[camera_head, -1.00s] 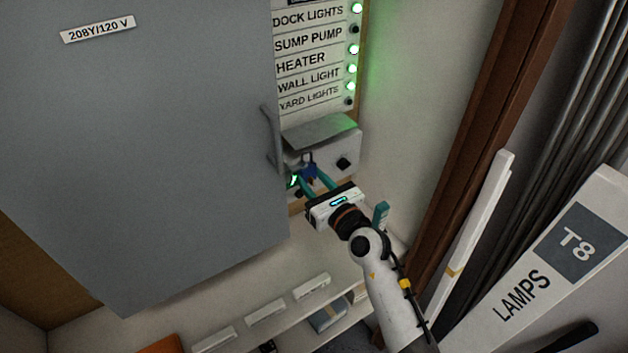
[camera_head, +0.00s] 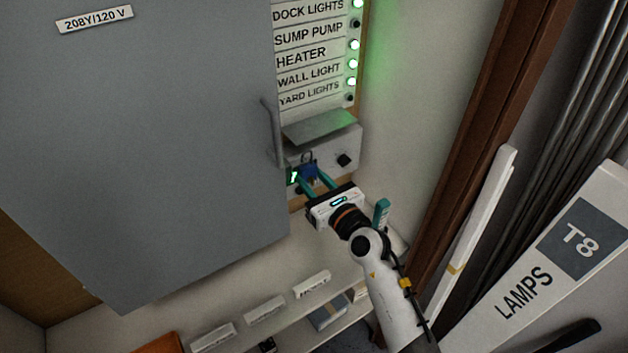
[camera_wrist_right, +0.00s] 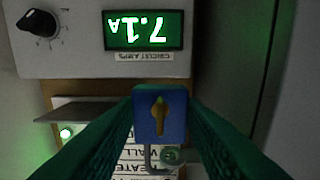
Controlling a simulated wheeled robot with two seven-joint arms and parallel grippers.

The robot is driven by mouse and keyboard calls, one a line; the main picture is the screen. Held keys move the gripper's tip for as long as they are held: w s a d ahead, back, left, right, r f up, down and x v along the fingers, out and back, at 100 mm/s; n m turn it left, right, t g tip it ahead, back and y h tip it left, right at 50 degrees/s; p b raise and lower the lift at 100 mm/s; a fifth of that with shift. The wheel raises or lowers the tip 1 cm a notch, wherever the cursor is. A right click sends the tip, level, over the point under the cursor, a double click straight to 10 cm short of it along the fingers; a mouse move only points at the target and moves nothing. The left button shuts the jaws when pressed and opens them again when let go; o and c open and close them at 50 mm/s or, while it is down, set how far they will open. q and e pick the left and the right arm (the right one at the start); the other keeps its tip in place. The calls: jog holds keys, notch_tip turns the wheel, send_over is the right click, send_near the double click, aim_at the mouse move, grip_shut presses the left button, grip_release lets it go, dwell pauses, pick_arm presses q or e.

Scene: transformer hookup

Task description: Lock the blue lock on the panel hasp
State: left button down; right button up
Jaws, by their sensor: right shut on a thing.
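The blue lock (camera_head: 309,171) is between the teal fingers of my right gripper (camera_head: 318,182), in front of the grey meter box. In the right wrist view the blue lock (camera_wrist_right: 160,112) shows a brass piece on its face and a grey shackle. The wrist picture is upside down, so the shackle points up in the room. I cannot tell whether the shackle is open or shut. The grey panel door (camera_head: 150,150) with its handle (camera_head: 271,132) is left of the lock. My left gripper is not in view.
The meter box has a knob (camera_head: 344,160) and a lit display (camera_wrist_right: 144,30) reading 7.1 A. A small ledge (camera_head: 318,128) juts out above the lock. Circuit labels (camera_head: 308,60) with green lamps are above that. A lamp carton (camera_head: 560,260) stands at right.

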jog(key=shift+f+b, duration=0.3)
jog(key=shift+f, duration=0.15)
jog(key=o, duration=1.2)
jog(key=shift+c, duration=0.2)
jog(key=p+v, duration=0.2)
jog(key=v, duration=0.3)
jog(key=shift+s, duration=0.1)
jog(key=b+v, duration=0.2)
jog(key=v, duration=1)
